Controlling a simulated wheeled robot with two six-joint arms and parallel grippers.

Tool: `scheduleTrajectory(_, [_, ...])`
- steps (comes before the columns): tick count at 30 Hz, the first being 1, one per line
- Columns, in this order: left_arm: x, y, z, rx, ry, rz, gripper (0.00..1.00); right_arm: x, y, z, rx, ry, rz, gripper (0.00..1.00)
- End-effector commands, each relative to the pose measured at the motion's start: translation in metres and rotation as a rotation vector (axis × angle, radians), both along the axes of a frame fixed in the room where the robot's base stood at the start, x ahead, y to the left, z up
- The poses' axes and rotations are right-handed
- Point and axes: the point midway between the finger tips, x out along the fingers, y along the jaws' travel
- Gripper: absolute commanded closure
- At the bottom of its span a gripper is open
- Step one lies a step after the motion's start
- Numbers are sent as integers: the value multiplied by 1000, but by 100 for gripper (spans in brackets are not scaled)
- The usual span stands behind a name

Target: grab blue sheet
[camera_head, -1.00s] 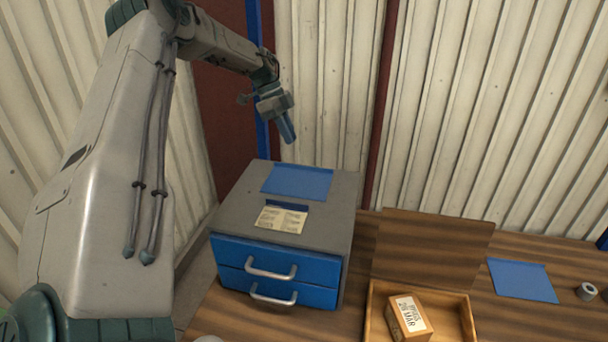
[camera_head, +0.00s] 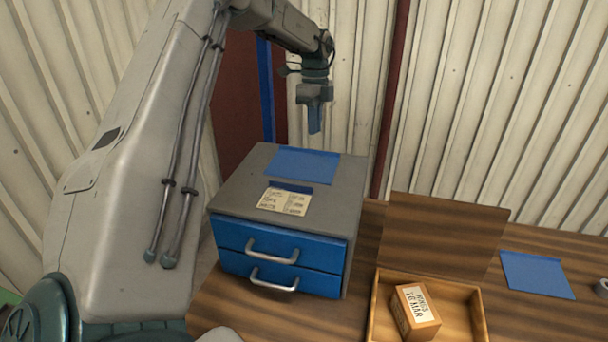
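One blue sheet (camera_head: 302,164) lies flat on top of the grey drawer cabinet (camera_head: 236,190), toward its back. A second blue sheet (camera_head: 537,275) lies on the wooden table at the right. My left gripper (camera_head: 315,128) points down, a little above and behind the sheet on the cabinet, apart from it. Its fingers show edge-on, so I cannot tell whether they are open or shut. My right gripper is not in view.
A paper note (camera_head: 284,201) lies on the cabinet in front of the sheet. An open wooden box (camera_head: 478,318) holds a labelled small box (camera_head: 416,311). A grey roll (camera_head: 602,288) is at the right edge. Corrugated walls stand behind.

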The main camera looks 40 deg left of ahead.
Motion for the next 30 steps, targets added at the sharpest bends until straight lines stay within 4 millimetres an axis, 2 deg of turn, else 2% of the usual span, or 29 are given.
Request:
scheduleTrajectory(8, [-2,-2,-15,0,-1,0,87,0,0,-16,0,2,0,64])
scheduleTrajectory(13, [-6,-7,-38,-2,2,-1,87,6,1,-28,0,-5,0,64])
scheduleTrajectory(16, [-7,-9,-46,-1,3,-1,87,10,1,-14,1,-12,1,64])
scheduleTrajectory(19, [-8,-9,-54,0,0,0,87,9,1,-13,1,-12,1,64])
scheduleTrajectory(24, [-7,-9,-55,0,-1,0,87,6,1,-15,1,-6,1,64])
scheduleTrajectory(27, [-7,-9,-55,0,-1,0,100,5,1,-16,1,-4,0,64])
scheduleTrajectory(30, [-7,-9,-54,0,-1,0,100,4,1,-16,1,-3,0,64])
